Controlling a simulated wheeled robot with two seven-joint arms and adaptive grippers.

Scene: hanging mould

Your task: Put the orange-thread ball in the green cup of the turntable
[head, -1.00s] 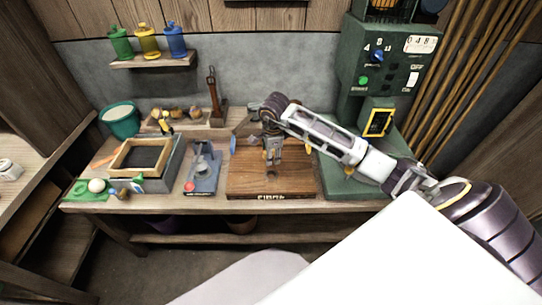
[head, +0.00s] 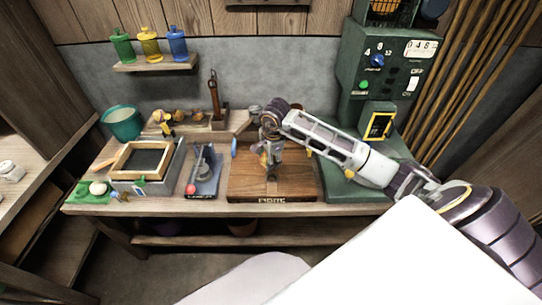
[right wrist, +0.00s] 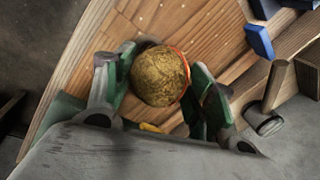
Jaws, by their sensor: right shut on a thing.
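The orange-thread ball (right wrist: 158,78) is a mottled yellow-brown ball with an orange thread along its right side. In the right wrist view it sits between the green-padded fingers of my right gripper (right wrist: 165,88), which is shut on it. In the head view my right gripper (head: 270,163) hangs over the wooden board (head: 240,186), and the ball is hard to make out there. I cannot clearly make out a turntable or its green cup. My left gripper is out of view.
A green machine (head: 384,75) stands at right. Bottles line the shelf (head: 155,66).

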